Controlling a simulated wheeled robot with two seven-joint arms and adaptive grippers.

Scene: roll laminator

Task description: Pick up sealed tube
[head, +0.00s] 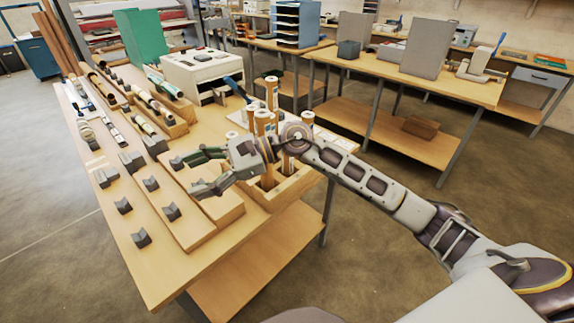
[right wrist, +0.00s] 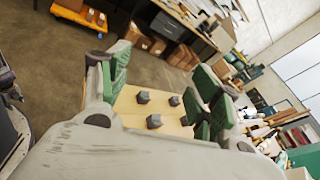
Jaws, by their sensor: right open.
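Several tubes with pale caps (head: 271,92) stand upright in a wooden holder (head: 290,190) on the near right of the table. More tubes (head: 146,101) lie on wooden cradles at the table's left and back. I cannot tell which one is the sealed tube. My right gripper (head: 187,176) is open and empty above the wooden board with grey blocks, its fingers pointing left. Its arm passes in front of the standing tubes and partly hides them. In the right wrist view the green-padded fingers (right wrist: 162,92) are spread, with no tube between them. My left gripper is not in view.
Grey notched blocks (head: 141,238) sit in rows on the table's (head: 165,285) near left. A white laminator (head: 203,68) with a blue handle stands at the back, beside a green panel (head: 140,37). A second workbench (head: 440,83) stands behind to the right.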

